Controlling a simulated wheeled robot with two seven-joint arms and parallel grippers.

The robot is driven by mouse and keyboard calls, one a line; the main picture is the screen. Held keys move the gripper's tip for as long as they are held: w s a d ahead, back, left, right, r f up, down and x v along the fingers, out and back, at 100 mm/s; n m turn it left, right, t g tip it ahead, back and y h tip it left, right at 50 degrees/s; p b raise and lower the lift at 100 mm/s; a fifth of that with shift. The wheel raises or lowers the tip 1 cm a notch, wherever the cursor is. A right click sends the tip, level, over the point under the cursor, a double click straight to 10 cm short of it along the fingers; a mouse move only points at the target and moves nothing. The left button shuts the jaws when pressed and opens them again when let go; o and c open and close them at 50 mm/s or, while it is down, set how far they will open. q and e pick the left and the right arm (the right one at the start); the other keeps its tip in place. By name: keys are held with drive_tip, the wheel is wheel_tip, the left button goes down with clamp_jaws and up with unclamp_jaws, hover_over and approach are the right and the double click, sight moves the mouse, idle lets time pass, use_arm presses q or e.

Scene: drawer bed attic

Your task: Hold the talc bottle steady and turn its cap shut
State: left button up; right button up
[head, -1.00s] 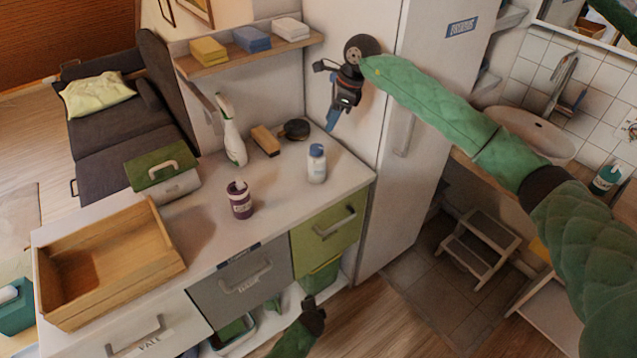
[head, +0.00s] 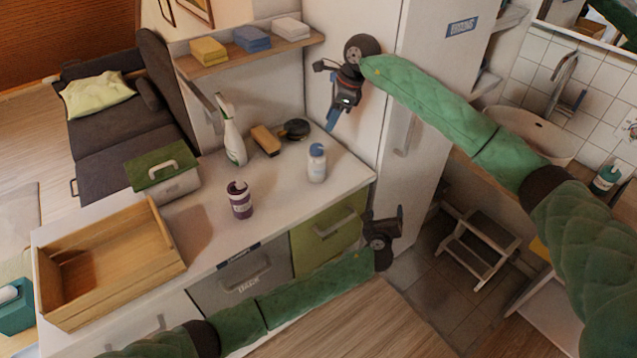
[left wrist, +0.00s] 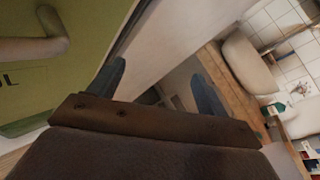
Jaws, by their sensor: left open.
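A white bottle with a blue cap (head: 317,163) stands upright on the counter near its right back corner. I cannot read either label to tell which holds talc. My left gripper (head: 397,218) is beside the counter's right front corner, away from both bottles; in the left wrist view its fingers (left wrist: 160,85) are spread and empty. My right gripper (head: 333,119) hangs in front of the tall white cabinet, above and behind the white bottle; its finger gap cannot be made out.
The counter (head: 275,205) also holds a wooden crate (head: 165,270), a green-lidded box (head: 180,187), a spray bottle (head: 234,150), a brush (head: 265,139) and a black round item (head: 296,129). The olive drawer (head: 335,228) is close to my left gripper. A step stool (head: 480,245) stands right.

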sight(317, 165)
use_arm(q)
wheel_tip(317, 165, up, 8)
drive_tip(key=d+m+t+h, duration=0.2)
drive_tip(key=d+m, duration=0.1)
drive_tip(key=m, duration=0.2)
drive_tip(key=a+r+n+y, duration=0.1)
drive_tip(key=a+y, duration=0.1)
drive_tip(key=a, duration=0.6)
drive_tip(key=w+a+r+n+y, duration=0.1)
drive_tip(key=a+r+y, duration=0.1)
drive_tip(key=a, duration=0.6)
drive_tip(key=a+r+n+t+y, duration=0.1)
drive_tip(key=a+r+y, duration=0.1)
drive_tip(key=a, duration=0.6)
drive_tip(key=shift+w+n+y, duration=0.15)
drive_tip(key=shift+n+y, duration=0.15)
drive_tip(key=shift+y, duration=0.5)
drive_tip(key=shift+w+a+r, duration=0.1)
drive_tip(key=shift+w, duration=0.1)
drive_tip(key=shift+w+a, duration=0.2)
drive_tip(key=shift+w, duration=3.45)
drive_tip(key=shift+c, duration=0.3)
